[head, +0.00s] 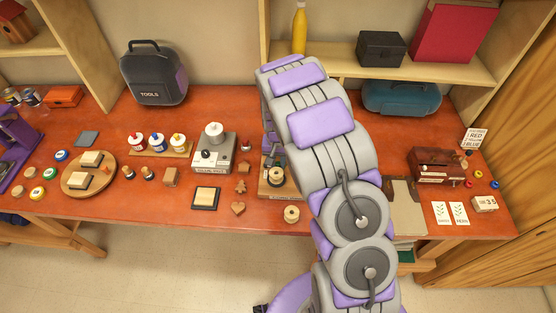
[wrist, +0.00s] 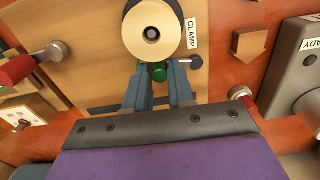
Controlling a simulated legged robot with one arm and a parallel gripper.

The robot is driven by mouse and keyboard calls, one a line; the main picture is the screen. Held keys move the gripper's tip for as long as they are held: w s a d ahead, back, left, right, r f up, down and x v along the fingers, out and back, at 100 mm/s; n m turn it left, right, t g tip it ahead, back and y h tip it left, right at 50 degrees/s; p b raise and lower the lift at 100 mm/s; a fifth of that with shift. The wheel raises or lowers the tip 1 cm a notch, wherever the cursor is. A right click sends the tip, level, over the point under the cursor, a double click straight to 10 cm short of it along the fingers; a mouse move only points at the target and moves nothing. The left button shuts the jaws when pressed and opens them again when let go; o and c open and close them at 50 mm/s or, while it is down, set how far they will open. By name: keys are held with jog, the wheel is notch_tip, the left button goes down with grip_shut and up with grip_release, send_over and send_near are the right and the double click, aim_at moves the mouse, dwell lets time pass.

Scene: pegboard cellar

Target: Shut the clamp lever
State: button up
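The clamp stands on a wooden board (head: 268,188) marked CLAMP; my arm hides part of it in the head view. In the wrist view its label (wrist: 192,33) is beside a pale round disc (wrist: 153,28) with a dark centre hole. A small black knob on a grey rod (wrist: 195,62) sticks out to the right, below the label. My gripper (wrist: 158,80) has its two blue-grey fingers apart, just below the disc. A green rounded piece (wrist: 159,72) shows between the fingertips; I cannot tell whether they touch it. The clamp lever is not clearly made out.
A grey box (head: 213,153) with a round top part stands left of the clamp. A wooden heart (head: 238,208) and a pale spool (head: 291,214) lie near the front edge. A red-handled part (wrist: 17,70) is left of my fingers in the wrist view.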

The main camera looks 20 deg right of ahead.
aim_at(277, 163)
jog(key=o, duration=0.3)
jog(key=shift+o, duration=0.2)
notch_tip(277, 163, up, 17)
jog(key=p, duration=0.1)
jog(key=shift+r, duration=0.15)
jog(key=shift+a, duration=0.1)
dwell(0.5)
jog(key=s+r+n+b, duration=0.1)
jog(key=s+r+b, duration=0.3)
jog(key=s, duration=1.4)
jog(key=s+a+f+n+g+b, duration=0.1)
jog(key=s+n, duration=0.2)
jog(key=s, duration=1.7)
jog(key=shift+s+a+f+g+b, duration=0.2)
jog(key=shift+a+g+b, duration=0.1)
jog(key=shift+g, duration=0.1)
